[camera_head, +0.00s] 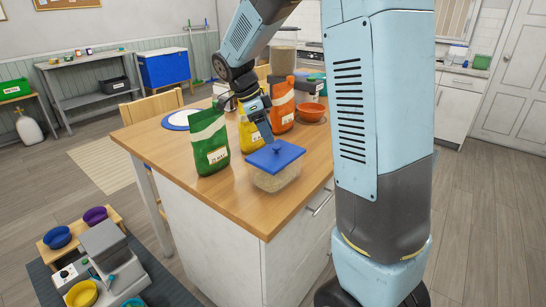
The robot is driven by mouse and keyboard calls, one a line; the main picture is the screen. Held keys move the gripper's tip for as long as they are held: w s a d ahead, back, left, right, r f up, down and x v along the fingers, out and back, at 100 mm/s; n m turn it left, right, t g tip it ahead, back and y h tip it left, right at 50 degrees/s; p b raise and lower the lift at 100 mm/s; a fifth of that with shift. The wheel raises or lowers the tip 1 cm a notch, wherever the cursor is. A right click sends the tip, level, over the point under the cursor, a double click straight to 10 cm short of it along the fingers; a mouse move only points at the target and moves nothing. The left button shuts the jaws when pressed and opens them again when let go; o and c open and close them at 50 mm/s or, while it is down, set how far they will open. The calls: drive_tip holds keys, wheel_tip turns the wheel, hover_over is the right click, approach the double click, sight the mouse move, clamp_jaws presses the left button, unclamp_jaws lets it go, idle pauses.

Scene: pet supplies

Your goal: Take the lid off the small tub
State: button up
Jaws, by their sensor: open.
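The small tub (271,181) is a clear box with tan contents, standing upright near the front edge of the wooden counter. Its blue lid (276,155) is on top, with a small raised knob in the middle. My gripper (269,142) points down from behind, with its tip at or just above the lid's knob. It is open. The fingertips are small and partly merged with the lid, so I cannot tell whether they straddle the knob or touch it.
On the counter (238,199), a green bag (209,142) stands left of the tub. A yellow bag (247,132), an orange bag (282,106) and an orange bowl (311,112) stand behind it.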

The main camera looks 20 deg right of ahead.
sight(276, 146)
drive_tip(key=shift+d+x, duration=0.2)
drive_tip(key=shift+x, duration=2.45)
drive_tip(key=shift+r, duration=0.1)
clamp_jaws()
